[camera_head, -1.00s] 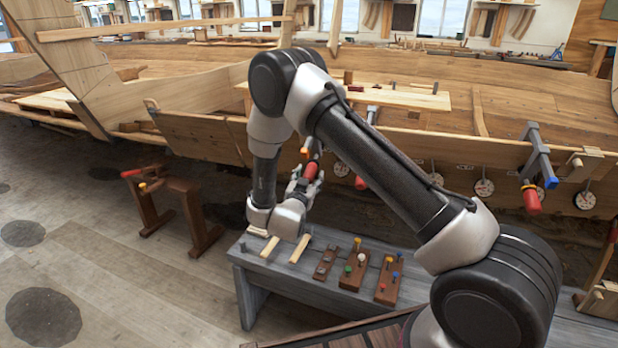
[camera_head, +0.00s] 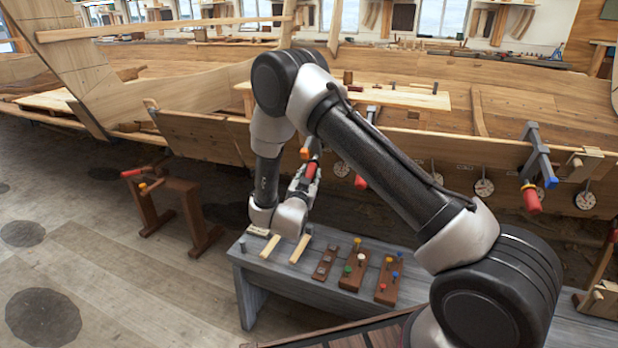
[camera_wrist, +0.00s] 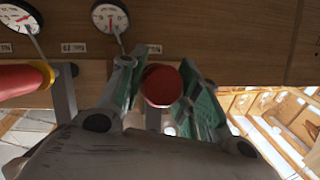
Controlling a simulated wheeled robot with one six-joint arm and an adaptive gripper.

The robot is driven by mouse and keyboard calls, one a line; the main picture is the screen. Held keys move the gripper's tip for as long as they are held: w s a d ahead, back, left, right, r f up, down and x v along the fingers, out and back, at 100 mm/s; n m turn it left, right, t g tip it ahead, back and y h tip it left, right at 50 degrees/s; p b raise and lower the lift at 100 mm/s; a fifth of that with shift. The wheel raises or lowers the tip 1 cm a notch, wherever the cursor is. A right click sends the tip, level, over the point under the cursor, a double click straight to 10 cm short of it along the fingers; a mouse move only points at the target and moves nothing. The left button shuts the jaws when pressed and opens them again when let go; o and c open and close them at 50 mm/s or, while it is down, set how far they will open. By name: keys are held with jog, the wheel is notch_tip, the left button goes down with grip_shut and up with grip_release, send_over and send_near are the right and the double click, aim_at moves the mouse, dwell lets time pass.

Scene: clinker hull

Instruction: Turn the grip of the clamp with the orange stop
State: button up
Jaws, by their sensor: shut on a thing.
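The clamp with the orange stop (camera_head: 304,153) hangs at the hull's lower plank edge in the head view. Its red grip (camera_head: 310,170) points down and toward my arm. My gripper (camera_head: 308,178) is shut on this red grip from below. In the wrist view the round red end of the grip (camera_wrist: 161,85) sits between the two green-padded fingers of my gripper (camera_wrist: 163,80). The orange stop is not visible in the wrist view.
Another red-gripped clamp (camera_wrist: 20,80) with a yellow collar is close by in the wrist view. A clamp with a blue stop (camera_head: 550,183) hangs at the right. Dials (camera_head: 484,187) line the plank. A grey bench (camera_head: 345,300) with pegged blocks stands below.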

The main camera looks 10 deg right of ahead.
jog(key=shift+m+t+y, duration=0.7)
jog(key=shift+m+y, duration=0.2)
jog(key=shift+m, duration=0.1)
jog(key=shift+m+t+y, duration=0.7)
jog(key=shift+m+y, duration=0.1)
jog(key=shift+m, duration=0.3)
jog(key=m, duration=0.1)
jog(key=m+t+y, duration=0.1)
jog(key=shift+f+m+t+y, duration=0.15)
jog(key=shift+m+t+y, duration=0.15)
jog(key=shift+m, duration=0.1)
jog(key=shift+m+t+y, duration=0.3)
jog(key=shift+m+t, duration=0.3)
jog(key=shift+m, duration=0.5)
jog(key=o, duration=1)
jog(key=shift+o, duration=0.2)
